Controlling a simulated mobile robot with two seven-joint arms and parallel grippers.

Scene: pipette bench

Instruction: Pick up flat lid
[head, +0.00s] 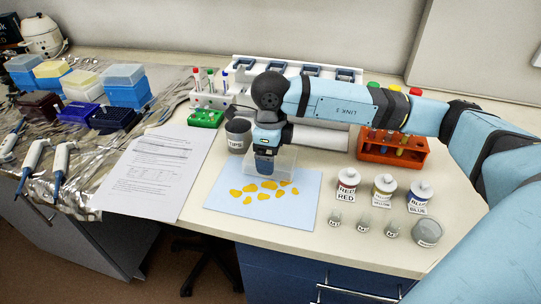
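A translucent, whitish rectangular piece (287,160), which looks like the flat lid or a shallow clear box, is at the back edge of a pale blue sheet (232,202). I cannot tell which of the two it is. My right gripper (265,170) points down from the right arm and is right at this piece, covering its left part. The fingertips are too small and dark to show whether they are open or shut on it. My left gripper is out of view.
Several yellow pieces (266,185) lie on the sheet. A grey tips cup (239,135) stands close left of the gripper. Labelled jars (384,190), small vials (364,229) and a grey round container (427,233) stand right. An orange tube rack (393,153) is behind.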

